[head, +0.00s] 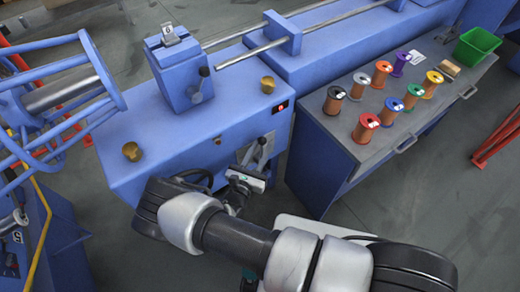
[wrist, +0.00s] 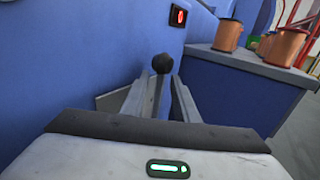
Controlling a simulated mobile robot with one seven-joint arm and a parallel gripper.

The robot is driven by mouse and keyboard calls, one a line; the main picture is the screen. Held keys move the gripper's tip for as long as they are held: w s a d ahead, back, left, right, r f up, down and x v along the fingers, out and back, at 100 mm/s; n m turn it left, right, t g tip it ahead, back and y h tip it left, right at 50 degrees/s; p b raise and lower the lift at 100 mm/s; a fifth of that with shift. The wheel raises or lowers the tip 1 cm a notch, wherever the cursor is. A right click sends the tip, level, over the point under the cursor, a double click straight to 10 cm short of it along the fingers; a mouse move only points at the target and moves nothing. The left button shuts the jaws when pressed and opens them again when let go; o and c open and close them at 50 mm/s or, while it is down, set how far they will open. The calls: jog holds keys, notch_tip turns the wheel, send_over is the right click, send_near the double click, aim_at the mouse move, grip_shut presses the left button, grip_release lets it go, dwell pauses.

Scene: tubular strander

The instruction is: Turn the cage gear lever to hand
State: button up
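A lever with a black ball knob (wrist: 162,64) stands out from the blue machine housing (head: 190,130). In the head view its knob (head: 262,142) shows on the front face, near the right end. My gripper (wrist: 160,92) is at this lever, with one finger on each side of it. The fingers look open, with a narrow gap beside the stem, and the knob rises beyond the fingertips. In the head view my gripper (head: 250,174) is just below the knob, and the lever's lower part is hidden.
A red-lit switch (wrist: 179,15) is above the lever. A second black-knobbed lever (head: 204,72) is on the upper block. A bench (head: 340,140) with several spools and a green bin (head: 476,46) stands right. A blue cage (head: 60,100) is left.

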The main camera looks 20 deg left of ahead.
jog(key=shift+c, duration=0.4)
grip_shut()
jog(key=shift+f, duration=0.1)
